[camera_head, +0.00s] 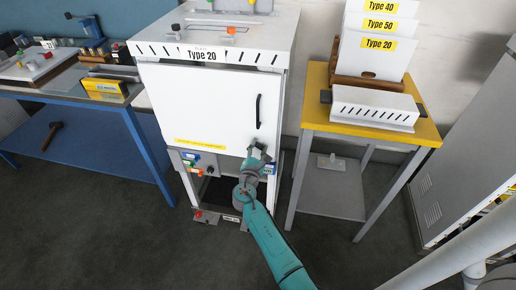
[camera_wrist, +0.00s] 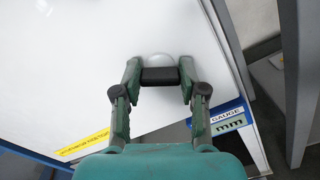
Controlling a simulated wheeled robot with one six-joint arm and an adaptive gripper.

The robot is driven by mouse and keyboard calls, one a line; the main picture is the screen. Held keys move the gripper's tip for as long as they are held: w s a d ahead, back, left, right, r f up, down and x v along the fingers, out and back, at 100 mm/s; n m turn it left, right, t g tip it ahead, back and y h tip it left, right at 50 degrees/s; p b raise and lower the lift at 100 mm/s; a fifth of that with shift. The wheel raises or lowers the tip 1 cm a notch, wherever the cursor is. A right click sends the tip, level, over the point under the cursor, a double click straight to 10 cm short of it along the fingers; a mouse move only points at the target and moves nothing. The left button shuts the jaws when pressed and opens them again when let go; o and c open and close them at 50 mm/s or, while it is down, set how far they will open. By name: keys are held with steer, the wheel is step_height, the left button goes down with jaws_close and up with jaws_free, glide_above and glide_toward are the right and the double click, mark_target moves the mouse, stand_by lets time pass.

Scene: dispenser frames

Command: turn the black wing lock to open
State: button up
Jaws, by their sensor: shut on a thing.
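The black wing lock (camera_wrist: 160,76) sits on a pale round base on the white door of the cabinet marked Type 20. In the wrist view its black bar lies level across the picture, between the two fingertips of my gripper (camera_wrist: 159,82). The green fingers are shut on the two ends of the bar. In the head view my gripper (camera_head: 257,157) is at the lower right of the white door (camera_head: 205,105) and hides the lock. The door is closed, with a black vertical handle (camera_head: 258,111) above my gripper.
A yellow-topped table (camera_head: 315,105) with Type 40, 50 and 20 panels stands at the right. A blue workbench (camera_head: 135,92) stands at the left. A blue gauge label (camera_wrist: 227,117) is close beside my gripper. The dark floor in front is clear.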

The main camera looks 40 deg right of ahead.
steer(key=m, duration=0.5)
steer(key=shift+m, duration=0.3)
steer(key=m, duration=0.5)
steer(key=shift+s+d+f+m, duration=0.1)
steer(key=shift+f+m, duration=0.1)
steer(key=shift+m, duration=0.1)
steer(key=o, duration=1.1)
steer(key=shift+o, duration=0.2)
steer(key=v, duration=1.2)
